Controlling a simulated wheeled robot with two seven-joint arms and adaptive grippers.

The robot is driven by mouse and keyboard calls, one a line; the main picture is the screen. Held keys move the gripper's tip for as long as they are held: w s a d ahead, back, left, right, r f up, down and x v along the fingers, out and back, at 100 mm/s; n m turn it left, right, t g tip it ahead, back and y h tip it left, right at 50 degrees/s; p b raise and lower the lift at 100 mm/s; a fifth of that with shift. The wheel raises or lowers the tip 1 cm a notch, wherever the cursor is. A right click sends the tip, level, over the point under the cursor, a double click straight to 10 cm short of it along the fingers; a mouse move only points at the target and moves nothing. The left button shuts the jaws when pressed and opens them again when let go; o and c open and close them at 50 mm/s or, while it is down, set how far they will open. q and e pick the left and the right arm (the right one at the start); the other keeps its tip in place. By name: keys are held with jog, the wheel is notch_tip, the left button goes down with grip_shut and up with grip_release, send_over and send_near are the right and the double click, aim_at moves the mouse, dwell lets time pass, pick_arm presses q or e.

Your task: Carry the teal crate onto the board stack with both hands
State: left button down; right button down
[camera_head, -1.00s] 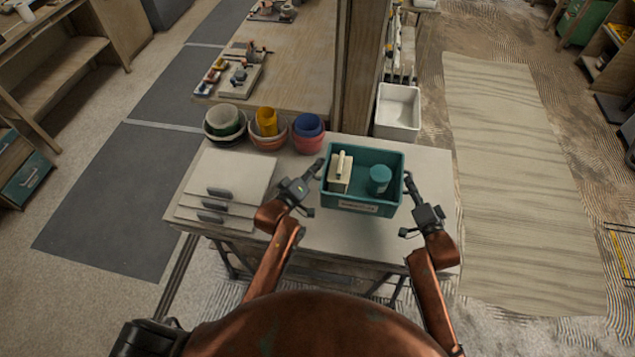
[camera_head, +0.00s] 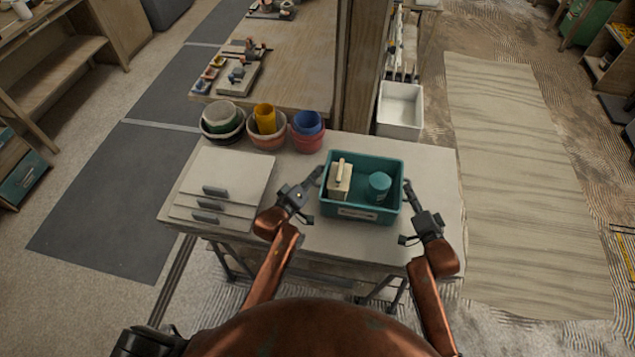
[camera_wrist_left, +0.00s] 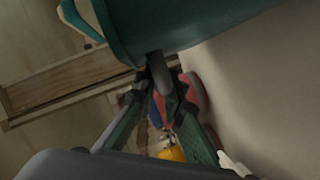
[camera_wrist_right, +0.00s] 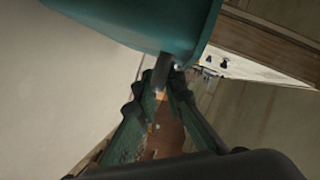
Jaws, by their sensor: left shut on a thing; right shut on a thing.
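The teal crate (camera_head: 361,213) sits upright at the middle-right of the white table, or just above it; I cannot tell which. It holds a cream block with a handle (camera_head: 340,180) and a teal tub (camera_head: 378,184). My left gripper (camera_head: 317,174) is shut on the crate's left side, at a grey handle seen in the left wrist view (camera_wrist_left: 160,74). My right gripper (camera_head: 407,187) is shut on its right side, at a grey handle in the right wrist view (camera_wrist_right: 162,72). The board stack (camera_head: 232,168), pale boards with grey grips, lies left of the crate.
Bowls and pots (camera_head: 267,138) stand along the table's back edge, behind the boards and crate. A wooden post (camera_head: 358,80) rises behind the table. A white bin (camera_head: 400,108) stands behind right. The tabletop (camera_head: 330,245) in front of the crate is bare.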

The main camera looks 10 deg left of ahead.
pick_arm(q)
jog(key=shift+d+f+b, duration=0.1)
jog(key=shift+f+b, duration=0.3)
jog(key=shift+f, duration=0.1)
pick_arm(e)
jog(key=shift+a+f, duration=0.1)
jog(key=shift+f, duration=0.4)
pick_arm(q)
jog(key=c, duration=2.4)
grip_release()
jog(key=shift+f, duration=0.15)
pick_arm(e)
jog(key=c, duration=2.4)
grip_release()
jog(key=shift+f, duration=0.15)
pick_arm(q)
jog(key=o, duration=0.4)
pick_arm(e)
jog(key=o, duration=0.4)
jog(key=shift+s, duration=0.1)
pick_arm(q)
jog(key=v, duration=0.8)
pick_arm(e)
jog(key=v, duration=1.2)
